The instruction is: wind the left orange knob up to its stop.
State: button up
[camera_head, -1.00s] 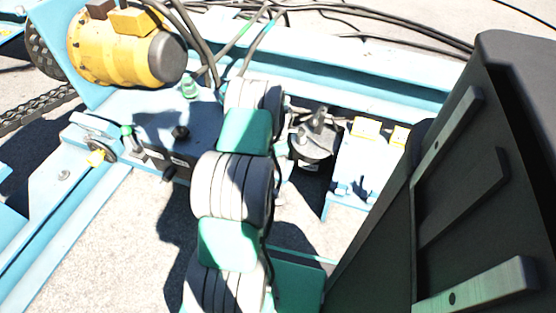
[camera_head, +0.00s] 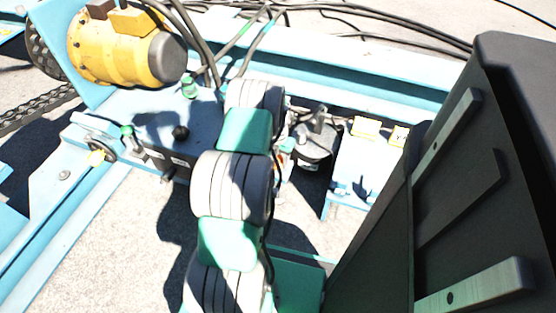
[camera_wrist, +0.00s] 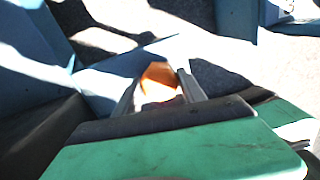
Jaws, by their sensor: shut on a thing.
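An orange knob (camera_wrist: 160,78) shows in the wrist view, brightly lit, between the two fingers of my gripper (camera_wrist: 158,92). The fingers are shut on it, one on each side. The lower part of the knob is hidden by the gripper body, and its turn angle cannot be read. In the head view my arm covers the gripper. A small orange patch shows just right of the arm there, but I cannot tell whether it is this knob. No second orange knob can be made out clearly.
A light blue machine frame (camera_head: 350,75) surrounds the arm. A yellow motor (camera_head: 115,52) stands at upper left. A control panel with a black knob (camera_head: 181,132) and levers lies left of the arm. A dark round fitting (camera_head: 316,142) is close on the right. Cables run along the back.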

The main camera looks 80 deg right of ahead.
aim_at(278, 159)
jog(key=shift+n, duration=0.5)
jog(key=o, duration=1.3)
jog(key=shift+r, duration=0.1)
notch_tip(278, 159, up, 8)
jog(key=p, duration=0.2)
jog(key=shift+p, duration=0.3)
